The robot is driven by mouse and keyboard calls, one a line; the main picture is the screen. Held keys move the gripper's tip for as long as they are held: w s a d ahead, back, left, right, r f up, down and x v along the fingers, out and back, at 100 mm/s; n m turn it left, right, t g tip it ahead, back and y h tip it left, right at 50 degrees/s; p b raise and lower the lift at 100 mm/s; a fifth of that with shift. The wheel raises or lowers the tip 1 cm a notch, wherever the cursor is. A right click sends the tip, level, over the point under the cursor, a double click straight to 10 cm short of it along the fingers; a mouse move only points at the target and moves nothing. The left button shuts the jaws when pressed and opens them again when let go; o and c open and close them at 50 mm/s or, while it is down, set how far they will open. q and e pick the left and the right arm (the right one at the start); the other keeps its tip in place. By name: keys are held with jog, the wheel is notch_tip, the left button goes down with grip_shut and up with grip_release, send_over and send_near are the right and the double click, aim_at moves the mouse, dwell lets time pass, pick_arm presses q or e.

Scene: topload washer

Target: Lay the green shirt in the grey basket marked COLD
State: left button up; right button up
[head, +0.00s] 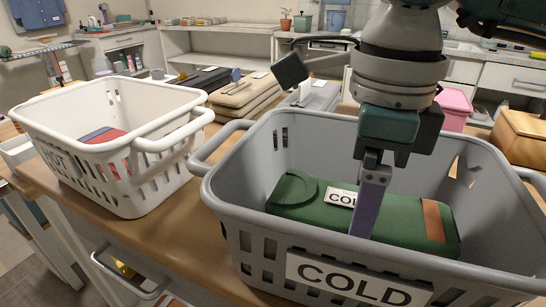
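The green shirt (300,207) is folded into a flat bundle with a round collar end at its left, a small white COLD tag and a brown band near its right end. It lies inside the grey basket (240,190), whose front carries a large COLD label. My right gripper (365,228) reaches down into the basket from above. Its purple finger stands upright in front of the shirt's middle, and the tip overlaps the shirt in the picture. Only one finger shows clearly, so I cannot tell whether it grips the shirt. My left gripper is not in view.
A white basket (150,105) marked HOT stands to the left, with red and blue folded cloth (103,135) in it. Folded clothes (245,93) lie behind the baskets. A pink bin (454,107) and a tan box (520,135) stand at the right. Bare wooden table (190,240) shows in front.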

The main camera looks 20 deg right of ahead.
notch_tip(320, 180, down, 2)
jog(key=shift+f+b, duration=0.1)
jog(key=shift+b, duration=0.25)
jog(key=shift+w, duration=0.1)
jog(key=shift+d, duration=0.1)
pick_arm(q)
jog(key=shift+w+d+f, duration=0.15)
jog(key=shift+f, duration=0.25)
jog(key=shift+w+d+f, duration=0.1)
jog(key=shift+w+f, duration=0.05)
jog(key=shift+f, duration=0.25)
